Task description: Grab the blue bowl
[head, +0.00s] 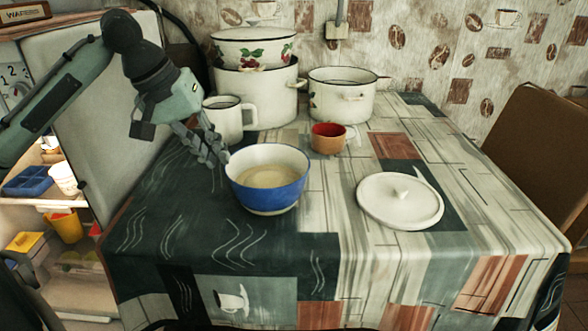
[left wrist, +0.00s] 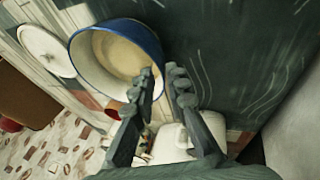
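The blue bowl (head: 268,190), blue outside with a cream inside, stands upright on the patterned tablecloth near the table's left side. In the left wrist view the bowl (left wrist: 118,52) fills the upper left. My left gripper (head: 220,158) points down at the bowl's left rim, fingertips very close to it. In the left wrist view the gripper (left wrist: 160,76) has its fingers apart, and the rim appears in line with the gap between them. I cannot tell whether a finger touches the bowl. My right gripper is not in view.
A white mug (head: 227,122) stands just behind the left gripper. Large enamel pots (head: 258,95) and (head: 342,100) a smaller pot stand at the back. A red-orange cup (head: 328,140) is behind the bowl, and a white lid (head: 400,203) lies to its right. The front of the table is clear.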

